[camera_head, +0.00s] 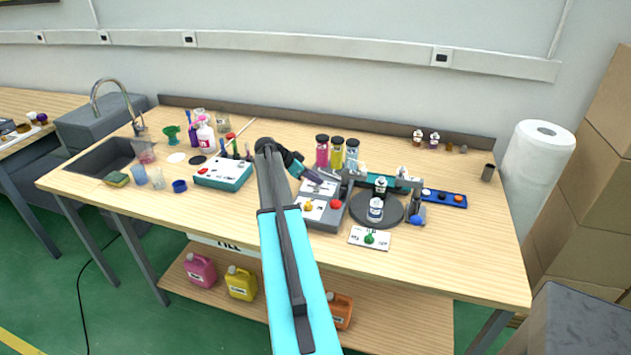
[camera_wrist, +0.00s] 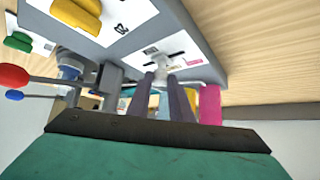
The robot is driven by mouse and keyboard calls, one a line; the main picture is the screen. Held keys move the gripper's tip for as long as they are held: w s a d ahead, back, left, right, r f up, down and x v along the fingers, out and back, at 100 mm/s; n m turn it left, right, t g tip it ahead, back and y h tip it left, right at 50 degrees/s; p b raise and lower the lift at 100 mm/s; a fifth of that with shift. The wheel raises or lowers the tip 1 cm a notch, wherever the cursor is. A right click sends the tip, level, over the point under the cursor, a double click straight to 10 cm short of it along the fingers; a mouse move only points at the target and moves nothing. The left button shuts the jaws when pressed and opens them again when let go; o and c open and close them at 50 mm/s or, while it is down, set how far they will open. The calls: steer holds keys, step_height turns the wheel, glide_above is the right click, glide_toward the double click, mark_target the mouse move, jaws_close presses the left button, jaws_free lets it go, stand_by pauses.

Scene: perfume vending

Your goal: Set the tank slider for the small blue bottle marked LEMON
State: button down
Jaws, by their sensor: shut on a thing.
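The grey dispenser (camera_head: 325,219) stands right of the table's middle, with white panels on top. My gripper (camera_head: 318,180) is at its rear panel, tilted down. In the wrist view the fingers of my gripper (camera_wrist: 161,82) are shut on the pale slider knob (camera_wrist: 159,69), which sits in a dark slot on a white panel (camera_wrist: 130,50). Slot markings are too small to read. A small bottle with a blue-white body (camera_head: 376,211) stands upright on the dark round plate (camera_head: 361,209); its label is not legible. Pink (camera_head: 322,153), yellow (camera_head: 337,156) and pale blue (camera_head: 352,153) tanks stand behind the dispenser.
A yellow knob (camera_head: 308,206) and a red knob (camera_head: 336,204) are on the dispenser. A white card with a green knob (camera_head: 369,239) lies in front. A teal-sided box (camera_head: 223,174) is to the left. A blue tray (camera_head: 444,198) is to the right. The front right table is clear.

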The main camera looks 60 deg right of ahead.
steer(key=shift+r, duration=0.1)
steer(key=c, duration=1.6)
jaws_free()
steer(key=shift+s, duration=0.1)
steer(key=b+v, duration=0.4)
steer(key=v, duration=0.9)
steer(key=shift+w+a+r, duration=0.15)
steer(key=shift+w+r, duration=0.05)
steer(key=shift+w, duration=0.05)
steer(key=shift+r, duration=0.1)
